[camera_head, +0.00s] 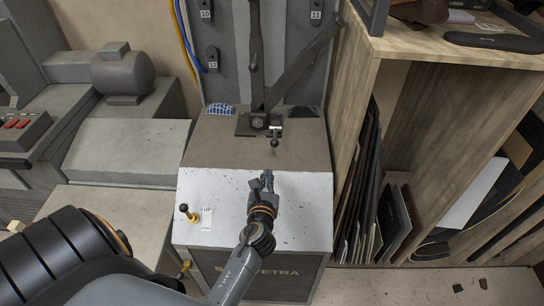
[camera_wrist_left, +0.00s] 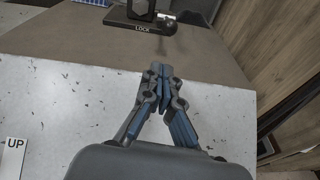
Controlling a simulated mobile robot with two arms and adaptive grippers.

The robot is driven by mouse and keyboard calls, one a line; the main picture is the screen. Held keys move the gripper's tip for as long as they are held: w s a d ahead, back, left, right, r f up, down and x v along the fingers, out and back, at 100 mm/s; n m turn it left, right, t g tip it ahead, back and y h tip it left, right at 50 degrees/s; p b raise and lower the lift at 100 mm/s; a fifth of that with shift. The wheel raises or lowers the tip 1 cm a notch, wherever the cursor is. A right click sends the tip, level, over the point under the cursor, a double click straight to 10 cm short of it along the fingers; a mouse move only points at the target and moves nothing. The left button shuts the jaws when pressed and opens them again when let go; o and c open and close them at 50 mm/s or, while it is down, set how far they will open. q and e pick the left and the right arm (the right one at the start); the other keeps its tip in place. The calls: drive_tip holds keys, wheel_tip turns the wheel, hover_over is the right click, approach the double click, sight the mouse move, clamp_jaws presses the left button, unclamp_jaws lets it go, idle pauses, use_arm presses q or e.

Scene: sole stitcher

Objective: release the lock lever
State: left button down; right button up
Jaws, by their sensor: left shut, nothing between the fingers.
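The lock lever (camera_head: 275,139) is a short metal lever with a black ball knob, at the front of a dark base plate on the machine's brown sloped top. In the left wrist view the lock lever (camera_wrist_left: 169,26) is near the top edge, just right of the white word LOCK on the plate (camera_wrist_left: 128,24). My left gripper (camera_head: 267,178) is over the pale speckled front panel, below the knob in the picture and apart from it. In the wrist view my left gripper (camera_wrist_left: 161,72) has its blue-grey fingers together with nothing between them. My right gripper does not show.
A small yellow lever with a black knob (camera_head: 184,208) stands on the pale panel (camera_head: 305,210), beside a white UP label (camera_head: 208,208). A wooden shelf (camera_head: 352,100) with upright sheets borders the right side. A blue checked cloth (camera_head: 219,109) lies left of the plate.

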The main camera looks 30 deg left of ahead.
sight(272, 164)
use_arm(q)
drive_tip(key=shift+w+d+m, duration=0.1)
drive_tip(key=shift+w+m, duration=0.1)
drive_tip(key=shift+m, duration=0.3)
drive_tip(key=x, duration=1)
drive_tip(key=shift+w+r+b, duration=0.1)
drive_tip(key=shift+r+b, duration=0.1)
drive_tip(key=shift+b, duration=0.1)
drive_tip(key=shift+r, duration=0.1)
